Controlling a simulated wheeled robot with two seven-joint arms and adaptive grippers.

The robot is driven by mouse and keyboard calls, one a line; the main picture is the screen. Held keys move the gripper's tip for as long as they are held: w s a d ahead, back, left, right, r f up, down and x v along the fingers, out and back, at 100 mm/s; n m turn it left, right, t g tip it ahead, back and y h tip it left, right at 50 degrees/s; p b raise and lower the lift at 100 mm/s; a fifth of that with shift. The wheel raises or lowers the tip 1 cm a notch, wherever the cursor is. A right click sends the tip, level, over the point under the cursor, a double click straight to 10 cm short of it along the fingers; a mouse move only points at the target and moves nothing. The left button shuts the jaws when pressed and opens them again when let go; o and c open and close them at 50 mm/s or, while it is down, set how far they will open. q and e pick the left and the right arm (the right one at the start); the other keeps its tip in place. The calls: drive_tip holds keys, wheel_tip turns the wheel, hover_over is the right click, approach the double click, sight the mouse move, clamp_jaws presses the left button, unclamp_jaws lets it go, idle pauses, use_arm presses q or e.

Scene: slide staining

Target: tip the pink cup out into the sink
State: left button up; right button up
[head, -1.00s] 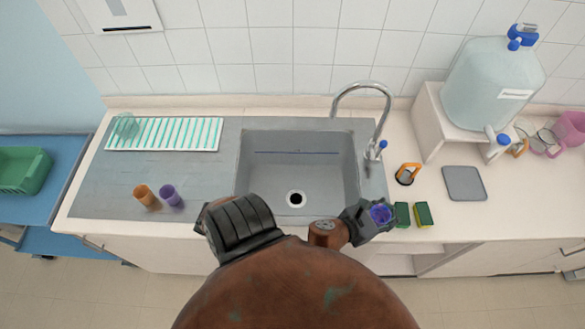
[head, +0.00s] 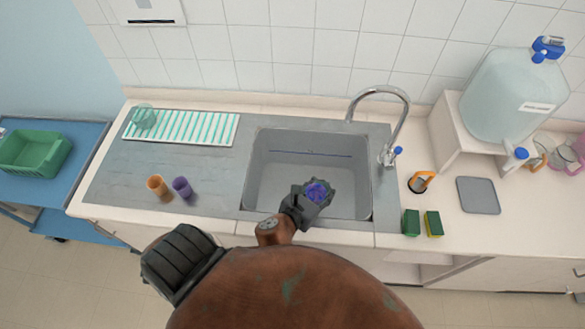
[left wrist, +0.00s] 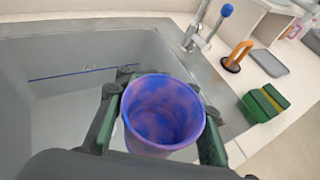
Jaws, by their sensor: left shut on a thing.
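The cup (head: 318,191) in my left gripper (head: 315,194) looks pinkish purple, with blue-violet streaks inside; its open mouth faces up toward the cameras. In the left wrist view the cup (left wrist: 162,112) sits between the two fingers, which are shut on it. The gripper holds it above the grey sink (head: 265,185), over the right part of the basin. The sink (left wrist: 60,105) also shows beside and behind the cup in the left wrist view. The drain is hidden in the head view. My right gripper is not in view.
The faucet (head: 385,95) rises at the sink's back right. An orange cup (head: 158,187) and a purple cup (head: 182,187) stand left of the sink. Sponges (head: 411,222), an orange-handled item (head: 420,182) and a grey mat (head: 478,195) lie right. A water jug (head: 510,95) stands behind.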

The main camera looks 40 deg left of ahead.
use_arm(q)
drive_tip(key=w+a+f+n+g+y+p, duration=0.2)
drive_tip(key=w+f+n+y+p, duration=0.4)
drive_tip(key=w+f+p, duration=0.7)
drive_tip(key=shift+w+a+f+n+y+p, duration=0.15)
drive_tip(key=shift+w+f+n+y+p, duration=0.2)
drive_tip(key=shift+w+y+p, duration=0.55)
drive_tip(key=shift+s, duration=0.25)
drive_tip(key=shift+s+a+f, duration=0.1)
drive_tip(key=shift+s+f, duration=0.05)
drive_tip(key=shift+f, duration=0.05)
drive_tip(key=shift+a+r+n+g+h, duration=0.1)
drive_tip(key=shift+a+n+g+h, duration=0.15)
drive_tip(key=shift+a+n+h, duration=0.75)
drive_tip(key=shift+a+n+g+h, duration=0.3)
drive_tip(key=shift+n+h, duration=0.4)
drive_tip(key=shift+h, duration=0.65)
drive_tip(key=shift+a+r+n+g+h, duration=0.1)
drive_tip(key=shift+a+n+g+h, duration=0.05)
drive_tip(key=shift+a+n+h, duration=0.85)
drive_tip(key=shift+s+d+h, duration=0.1)
drive_tip(key=shift+d+h, duration=0.25)
drive_tip(key=shift+h, duration=0.1)
